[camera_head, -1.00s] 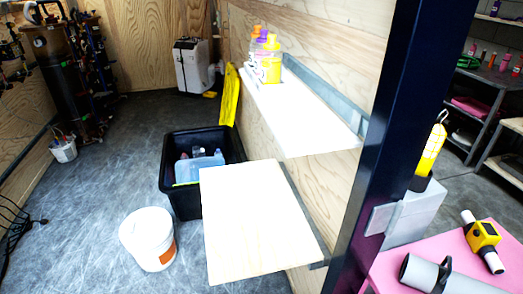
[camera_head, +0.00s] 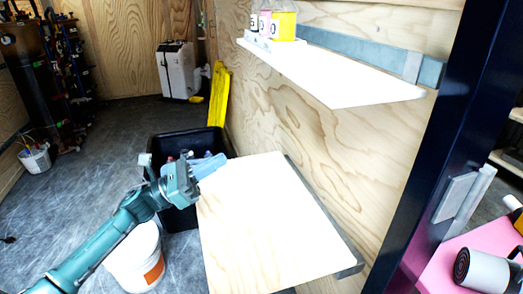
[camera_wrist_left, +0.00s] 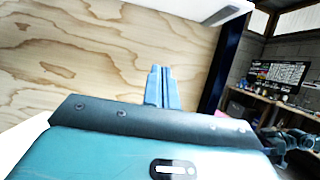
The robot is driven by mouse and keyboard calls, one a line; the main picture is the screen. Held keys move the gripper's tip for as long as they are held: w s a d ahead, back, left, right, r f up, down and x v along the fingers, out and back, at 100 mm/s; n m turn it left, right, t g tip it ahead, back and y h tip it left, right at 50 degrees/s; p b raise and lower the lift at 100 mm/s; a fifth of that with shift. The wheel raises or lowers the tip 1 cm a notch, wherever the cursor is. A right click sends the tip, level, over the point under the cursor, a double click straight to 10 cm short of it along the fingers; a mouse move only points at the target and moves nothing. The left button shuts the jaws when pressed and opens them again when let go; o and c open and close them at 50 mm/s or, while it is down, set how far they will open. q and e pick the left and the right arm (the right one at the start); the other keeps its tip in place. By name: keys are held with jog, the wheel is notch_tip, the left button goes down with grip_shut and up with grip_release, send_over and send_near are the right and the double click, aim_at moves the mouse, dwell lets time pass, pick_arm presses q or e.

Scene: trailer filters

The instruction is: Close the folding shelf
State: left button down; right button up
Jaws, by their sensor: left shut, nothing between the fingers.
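The folding shelf (camera_head: 262,225) is a pale wooden board. It stands out level from the plywood wall, with a grey metal strip along its wall side. My left gripper (camera_head: 212,166) is shut and empty, at the board's far left corner in the head view. I cannot tell whether it touches the board. In the left wrist view the blue fingers (camera_wrist_left: 161,86) are together and point toward the plywood wall. A white edge at the left of that view may be the board.
A fixed upper shelf (camera_head: 335,80) with bottles (camera_head: 272,22) hangs above. A black bin (camera_head: 180,220) and a white bucket (camera_head: 137,262) stand on the floor at left. A dark post (camera_head: 430,140) and pink table (camera_head: 450,262) are at right.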

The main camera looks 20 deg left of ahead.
pick_arm(q)
jog(key=p+x, duration=0.3)
jog(key=x, duration=1.1)
pick_arm(e)
jog(key=shift+w+a+f+g, duration=0.15)
jog(key=shift+a+g, duration=0.2)
jog(key=shift+w+a+f+g, duration=0.15)
jog(key=shift+a+g, duration=0.2)
dwell(0.4)
